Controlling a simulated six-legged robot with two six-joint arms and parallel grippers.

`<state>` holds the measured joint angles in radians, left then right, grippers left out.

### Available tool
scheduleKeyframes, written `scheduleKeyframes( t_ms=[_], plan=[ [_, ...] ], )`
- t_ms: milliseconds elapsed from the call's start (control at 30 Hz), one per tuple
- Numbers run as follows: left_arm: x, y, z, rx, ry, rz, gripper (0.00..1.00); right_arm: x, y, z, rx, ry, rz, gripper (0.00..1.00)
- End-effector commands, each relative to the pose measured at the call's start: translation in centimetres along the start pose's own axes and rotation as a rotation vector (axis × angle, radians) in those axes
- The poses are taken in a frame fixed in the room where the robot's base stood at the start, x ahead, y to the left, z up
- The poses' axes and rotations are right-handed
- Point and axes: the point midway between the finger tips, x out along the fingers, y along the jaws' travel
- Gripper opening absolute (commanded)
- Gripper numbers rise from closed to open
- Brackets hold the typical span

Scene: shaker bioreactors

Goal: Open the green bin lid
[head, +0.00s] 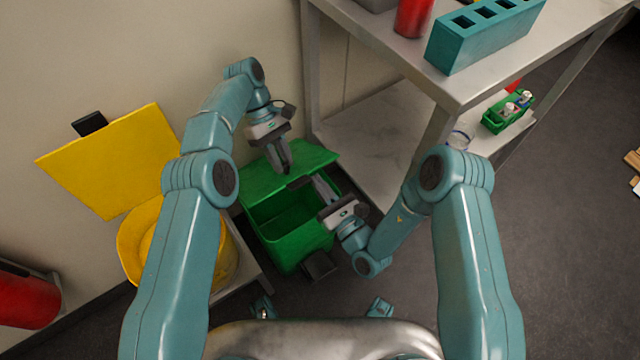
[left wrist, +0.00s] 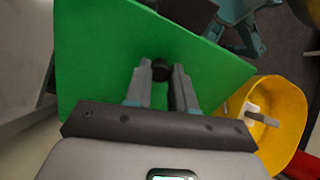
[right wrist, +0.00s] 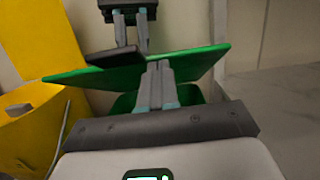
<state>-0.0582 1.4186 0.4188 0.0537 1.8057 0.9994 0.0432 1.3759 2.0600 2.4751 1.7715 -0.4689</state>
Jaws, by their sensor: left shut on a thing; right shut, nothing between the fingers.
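The green bin (head: 290,245) stands on the floor with its dark inside showing. Its green lid (head: 312,158) is raised and tilted back towards the wall; the lid also shows in the left wrist view (left wrist: 100,60) and edge-on in the right wrist view (right wrist: 195,62). My left gripper (head: 287,172) is over the lid. In the left wrist view its fingers (left wrist: 161,75) are shut around a small black knob (left wrist: 161,69) at the lid. My right gripper (head: 318,182) is shut and empty by the lid's near right edge, close to a dark bar (right wrist: 115,55) on the lid.
A yellow bin (head: 140,240) with its yellow lid (head: 110,160) up stands left of the green bin. A steel table (head: 375,125) with a lower shelf is close on the right. The wall is behind. Open floor lies at the far right.

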Motion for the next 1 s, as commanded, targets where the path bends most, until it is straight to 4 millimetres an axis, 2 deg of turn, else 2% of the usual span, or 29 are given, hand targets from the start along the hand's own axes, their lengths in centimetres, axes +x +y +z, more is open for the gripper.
scheduleKeyframes(
  t_ms=[233, 467, 700, 733, 800, 1000],
  plan=[
    [0.0, -0.1, -0.1, -0.002, 0.001, -0.001, 0.0, 0.0, 0.0, 0.0, 0.0, 0.001, 0.001, 0.0],
    [0.1, -0.1, -0.1, -0.003, 0.001, -0.002, 0.0, 1.0, 0.0, 1.3, -0.003, 0.052, 0.003, 0.0],
    [0.4, -0.1, -0.1, -0.002, -0.004, -0.008, 0.0, 1.2, 0.0, 1.5, -0.004, 0.052, 0.003, 0.0],
    [0.4, -0.1, -0.1, -0.002, -0.004, -0.009, 0.31, 1.2, 0.0, 1.5, -0.004, 0.051, 0.003, 0.0],
    [0.4, -0.1, -0.1, -0.001, -0.004, -0.009, 0.5, 1.2, 0.0, 1.5, -0.004, 0.051, 0.003, 0.0],
    [0.2, 0.0, 0.0, -0.001, -0.002, -0.005, 0.5, 1.1, 0.0, 1.3, -0.002, 0.057, 0.002, 0.0]
  ],
)
